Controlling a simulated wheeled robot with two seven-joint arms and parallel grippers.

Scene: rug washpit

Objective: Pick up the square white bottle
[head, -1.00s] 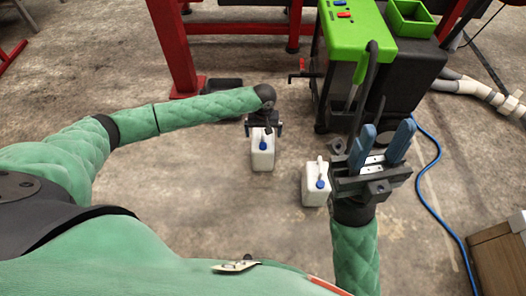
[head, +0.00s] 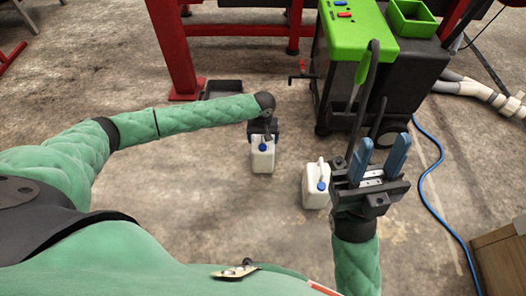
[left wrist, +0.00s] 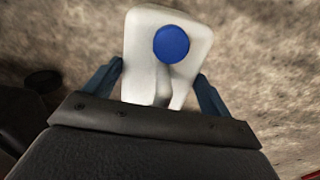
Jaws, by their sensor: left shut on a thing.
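A square white bottle (head: 263,161) with a blue cap is at the end of my left arm in the head view. My left gripper (head: 263,136) is shut on it. In the left wrist view the bottle (left wrist: 150,60), its round blue cap and its handle show between the two blue fingers, one on each side. I cannot tell whether its base touches the floor. A second white bottle (head: 315,190) with a blue cap stands on the floor to the right. My right gripper (head: 378,158) is open and empty, its fingers pointing up, just right of that second bottle.
A green and black machine (head: 358,75) stands behind the bottles, with a red metal frame (head: 176,55) at back left. A blue hose (head: 424,190) and a wooden box (head: 500,262) lie at right.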

